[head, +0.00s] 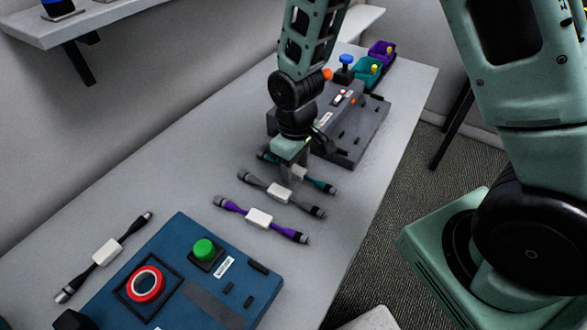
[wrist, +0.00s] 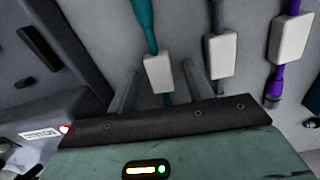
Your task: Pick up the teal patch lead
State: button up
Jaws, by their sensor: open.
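The teal patch lead (head: 320,184) lies on the grey table with a white block at its middle, partly hidden by my gripper (head: 292,172) in the head view. In the wrist view the teal lead (wrist: 146,22) runs down to its white block (wrist: 160,74). My gripper (wrist: 161,68) is open there, with one finger on each side of that block. I see a gap between block and fingers. How far the fingertips are above the table I cannot tell.
A grey lead (head: 300,204) and a purple lead (head: 286,232) lie close beside it. A black lead (head: 128,230) lies near the wall. A grey fixture (head: 370,125) stands behind and a blue panel (head: 240,295) in front. Teal (head: 368,72) and purple (head: 382,48) bins stand at the far end.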

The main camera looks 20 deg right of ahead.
jog(key=c, duration=1.1)
